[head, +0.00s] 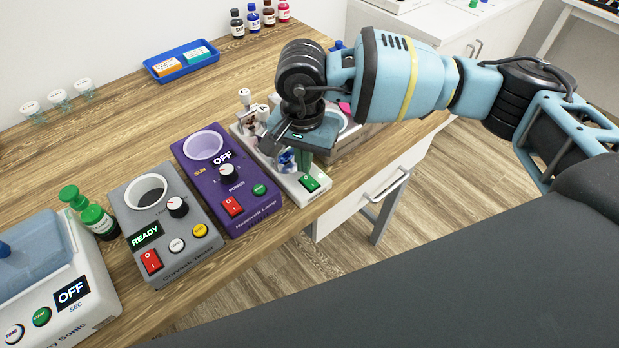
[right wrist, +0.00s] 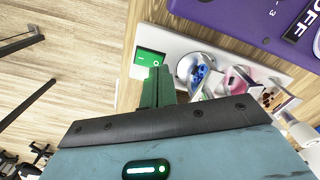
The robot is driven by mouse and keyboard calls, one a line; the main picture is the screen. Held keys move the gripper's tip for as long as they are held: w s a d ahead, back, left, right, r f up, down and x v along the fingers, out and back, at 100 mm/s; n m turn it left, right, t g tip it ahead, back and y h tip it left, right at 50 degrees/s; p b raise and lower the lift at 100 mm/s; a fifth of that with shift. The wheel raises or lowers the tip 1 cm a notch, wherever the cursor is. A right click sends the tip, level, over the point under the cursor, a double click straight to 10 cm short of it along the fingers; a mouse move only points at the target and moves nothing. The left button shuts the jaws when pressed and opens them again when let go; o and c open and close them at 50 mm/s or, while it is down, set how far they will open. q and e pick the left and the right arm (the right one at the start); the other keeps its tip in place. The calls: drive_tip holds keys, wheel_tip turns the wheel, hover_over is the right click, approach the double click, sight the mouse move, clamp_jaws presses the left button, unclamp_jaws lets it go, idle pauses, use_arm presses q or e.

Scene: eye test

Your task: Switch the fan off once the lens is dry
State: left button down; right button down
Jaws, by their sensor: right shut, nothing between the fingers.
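A small white-based unit (head: 315,197) stands at the table's front edge, right of the purple lamp box. It carries a round part with blue inside (head: 287,158), which looks like the fan; it also shows in the right wrist view (right wrist: 195,72). Its rocker switch (head: 309,183) is green and also shows in the right wrist view (right wrist: 150,57). A clear, pinkish piece (right wrist: 238,79) stands beside the fan; I cannot tell whether it is the lens or whether it is dry. My right gripper (right wrist: 161,78) is shut and empty, its fingertips close to the switch; contact is unclear.
The purple lamp box (head: 203,172) reads OFF. Left of it are a grey box (head: 190,245) reading READY, a green-capped bottle (head: 98,218) and a white tank unit (head: 88,283). The middle back of the table is free.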

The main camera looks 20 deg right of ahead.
use_arm(q)
drive_tip(key=shift+s+f+b, duration=0.3)
drive_tip(key=shift+s+f, duration=0.05)
drive_tip(key=shift+f, duration=0.1)
use_arm(e)
drive_tip(key=shift+f, duration=0.75)
use_arm(q)
drive_tip(key=shift+r, duration=0.15)
use_arm(e)
drive_tip(key=shift+r, duration=0.15)
